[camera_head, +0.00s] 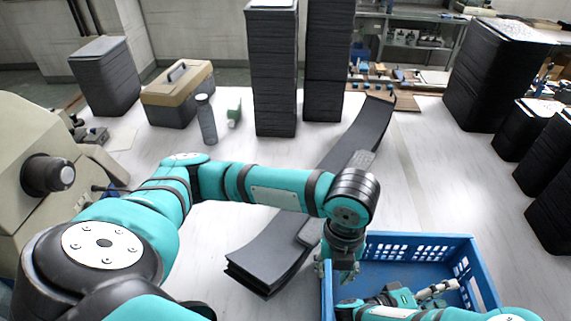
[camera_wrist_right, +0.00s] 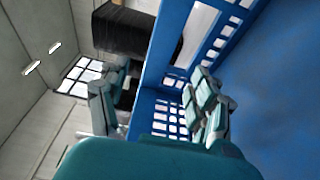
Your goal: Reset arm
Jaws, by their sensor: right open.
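My left gripper (camera_head: 338,268) points down at the left wall of the blue crate (camera_head: 420,243); its fingers are too small and partly hidden to tell their opening. My right gripper (camera_head: 436,290) is low at the crate, near the bottom edge of the head view. In the right wrist view its two fingers (camera_wrist_right: 160,110) are apart, and the perforated blue crate wall (camera_wrist_right: 170,40) shows between them. I see nothing held between them. I cannot tell whether they touch the wall.
Long dark curved panels (camera_head: 265,262) lie on the white table left of the crate, partly under my left arm. Tall dark stacks (camera_head: 273,80) stand behind, with more stacks (camera_head: 490,80) at right. A toolbox (camera_head: 178,98) and grey bottle (camera_head: 206,120) stand at back left.

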